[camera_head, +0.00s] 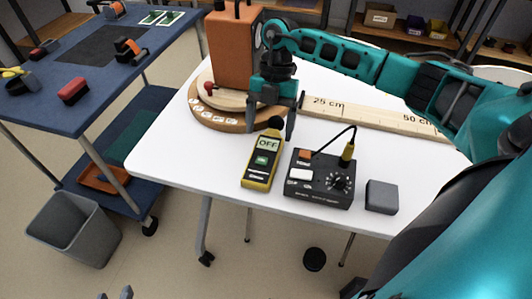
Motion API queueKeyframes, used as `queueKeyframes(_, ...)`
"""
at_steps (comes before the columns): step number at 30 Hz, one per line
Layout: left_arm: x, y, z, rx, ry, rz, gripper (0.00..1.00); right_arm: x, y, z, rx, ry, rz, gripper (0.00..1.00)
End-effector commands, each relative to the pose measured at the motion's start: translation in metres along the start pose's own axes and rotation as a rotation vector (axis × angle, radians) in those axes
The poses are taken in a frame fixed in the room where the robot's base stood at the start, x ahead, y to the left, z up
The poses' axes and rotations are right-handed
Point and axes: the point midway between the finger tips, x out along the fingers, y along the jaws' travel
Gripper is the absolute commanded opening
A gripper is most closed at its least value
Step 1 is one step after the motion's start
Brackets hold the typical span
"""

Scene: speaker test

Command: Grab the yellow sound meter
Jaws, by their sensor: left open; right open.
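The yellow sound meter (260,165) lies on the white table, with a green display reading OFF and a dark round tip at its far end. My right gripper (271,125), on the teal arm from the right, points down with its fingers apart at the meter's far end. It holds nothing, and I cannot tell whether a finger touches the meter. My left gripper (115,293) shows only as two dark fingertips, apart and empty, at the bottom edge, far from the meter.
A black control box (320,180) with a cable stands right of the meter, beside a grey block (381,197). Behind are an orange speaker (232,45) on a round wooden turntable (215,118) and a wooden ruler (375,116). A blue cart (130,75) and grey bin (75,232) stand left.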

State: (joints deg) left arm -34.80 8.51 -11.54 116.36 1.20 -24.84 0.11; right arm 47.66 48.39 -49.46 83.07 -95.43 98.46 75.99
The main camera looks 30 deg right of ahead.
Motion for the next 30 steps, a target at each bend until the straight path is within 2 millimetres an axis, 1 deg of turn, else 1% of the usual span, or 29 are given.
queueKeyframes(4, 0.001, 0.000, -0.002, 0.001, 0.007, 0.000, 0.43, 0.012, 0.000, -0.001, -0.002, 0.003, -0.001, 0.83)
queueKeyframes(9, 0.003, 0.000, 0.001, 0.000, 0.003, 0.001, 0.43, 0.038, 0.000, -0.003, -0.003, 0.004, -0.002, 0.83)
queueKeyframes(12, 0.004, 0.000, 0.001, 0.000, 0.001, 0.002, 0.43, 0.050, 0.000, -0.003, -0.003, 0.003, -0.002, 0.83)
queueKeyframes(19, 0.004, 0.000, -0.001, 0.000, 0.005, 0.002, 0.43, 0.052, 0.000, -0.003, -0.003, 0.000, 0.000, 0.83)
queueKeyframes(20, 0.004, 0.000, -0.001, 0.000, 0.005, 0.003, 0.43, 0.052, 0.000, -0.003, -0.003, 0.000, 0.000, 0.81)
queueKeyframes(30, 0.004, 0.000, -0.001, 0.000, 0.006, 0.003, 0.43, 0.052, 0.000, -0.003, -0.003, 0.000, 0.000, 0.48)
